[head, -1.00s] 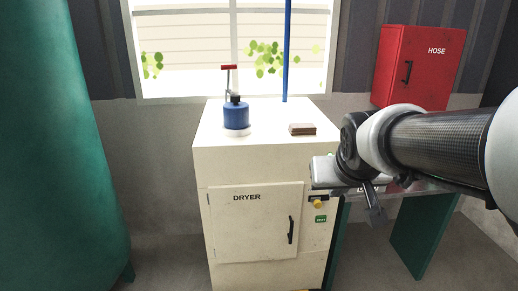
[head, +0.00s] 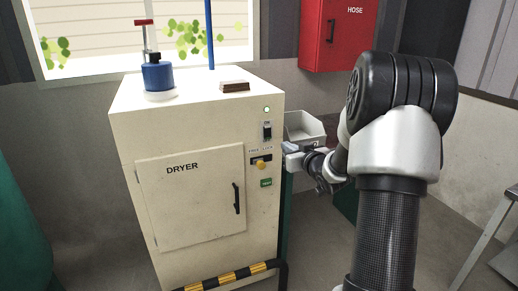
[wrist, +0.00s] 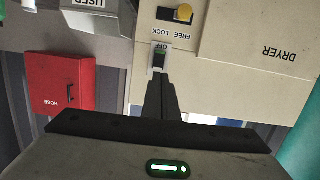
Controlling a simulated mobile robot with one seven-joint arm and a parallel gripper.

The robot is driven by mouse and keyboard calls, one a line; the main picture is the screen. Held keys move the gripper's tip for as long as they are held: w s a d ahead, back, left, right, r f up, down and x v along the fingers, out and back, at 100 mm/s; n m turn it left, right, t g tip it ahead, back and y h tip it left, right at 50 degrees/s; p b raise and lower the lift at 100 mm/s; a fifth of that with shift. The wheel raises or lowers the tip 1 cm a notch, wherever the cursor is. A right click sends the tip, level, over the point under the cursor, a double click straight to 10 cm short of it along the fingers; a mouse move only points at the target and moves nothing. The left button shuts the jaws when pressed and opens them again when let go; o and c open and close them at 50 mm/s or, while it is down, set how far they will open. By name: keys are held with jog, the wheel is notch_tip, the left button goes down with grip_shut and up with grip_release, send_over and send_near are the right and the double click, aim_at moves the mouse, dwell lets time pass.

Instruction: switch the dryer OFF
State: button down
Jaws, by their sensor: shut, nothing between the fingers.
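The dryer (head: 190,215) is a cream cabinet with a closed door, left of centre in the head view. In the head view my gripper (head: 290,149) is just right of the dryer's front edge.
A yellow knob (head: 261,164) marked FREE/LOCK and a green label (head: 266,183) lie below the switch. A blue container (head: 157,77) and a brown block (head: 235,86) stand on top. A grey bin (head: 304,128) is right of the dryer. A striped rail (head: 230,277) crosses below.

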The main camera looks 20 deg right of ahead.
aim_at(267, 136)
jog(key=shift+d+f+y, duration=0.15)
jog(key=shift+f+y, duration=0.15)
jog(key=shift+f, duration=0.35)
jog(key=shift+w, duration=0.1)
jog(key=w, duration=0.4)
jog(key=w+f+b, duration=0.1)
jog(key=w, duration=0.4)
jog(key=w+f+b, duration=0.1)
jog(key=w, duration=0.3)
jog(key=shift+w+a, duration=0.25)
jog(key=shift+w, duration=0.15)
jog(key=shift+w, duration=0.15)
